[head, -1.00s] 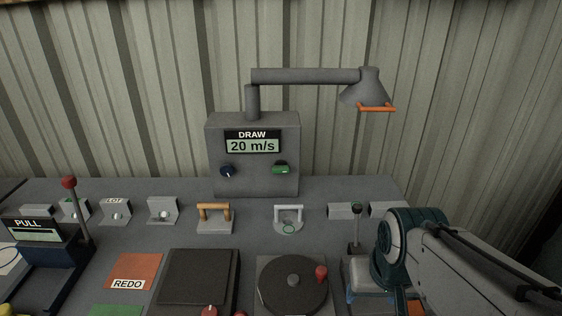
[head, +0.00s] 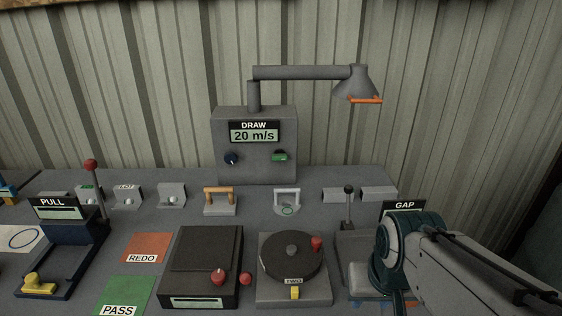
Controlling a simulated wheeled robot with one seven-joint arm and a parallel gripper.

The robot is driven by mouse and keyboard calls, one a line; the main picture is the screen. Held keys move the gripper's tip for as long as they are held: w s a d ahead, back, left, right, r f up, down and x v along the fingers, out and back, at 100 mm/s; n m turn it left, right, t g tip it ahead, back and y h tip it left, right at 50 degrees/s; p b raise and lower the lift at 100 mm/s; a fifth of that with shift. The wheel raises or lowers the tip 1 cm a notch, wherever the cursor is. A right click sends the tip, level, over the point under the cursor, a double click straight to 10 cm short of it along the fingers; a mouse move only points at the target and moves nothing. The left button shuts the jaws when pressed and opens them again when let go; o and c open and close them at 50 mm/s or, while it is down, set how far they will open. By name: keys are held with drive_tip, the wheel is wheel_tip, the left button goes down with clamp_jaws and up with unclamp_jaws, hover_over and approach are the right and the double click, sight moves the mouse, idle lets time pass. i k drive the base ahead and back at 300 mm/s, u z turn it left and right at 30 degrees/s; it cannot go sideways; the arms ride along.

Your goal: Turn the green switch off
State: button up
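A green switch (head: 280,157) sits on the front of a grey box (head: 223,173), to the right, below a display (head: 254,131) reading "DRAW 20 m/s". A dark blue knob (head: 231,158) is on the same face to the left. The switch is small; I cannot tell its on or off position. My arm (head: 450,265) enters from the lower right, right of and nearer than the box. My gripper's fingers are not visible, and nothing of the arm touches the switch.
A lamp (head: 352,84) reaches right from the box top. In front stand an orange handle (head: 219,194), a white handle (head: 287,193), a black-knobbed lever (head: 348,205), a turntable (head: 291,254) and a dark flat-topped box (head: 203,249). A red-knobbed lever (head: 94,187) rises at left.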

sight(279, 155)
drive_tip(key=k, duration=0.65)
drive_tip(key=z, duration=0.65)
drive_tip(key=i, duration=0.65)
drive_tip(key=u, duration=1.6)
drive_tip(key=i, duration=0.5)
drive_tip(key=z, duration=0.1)
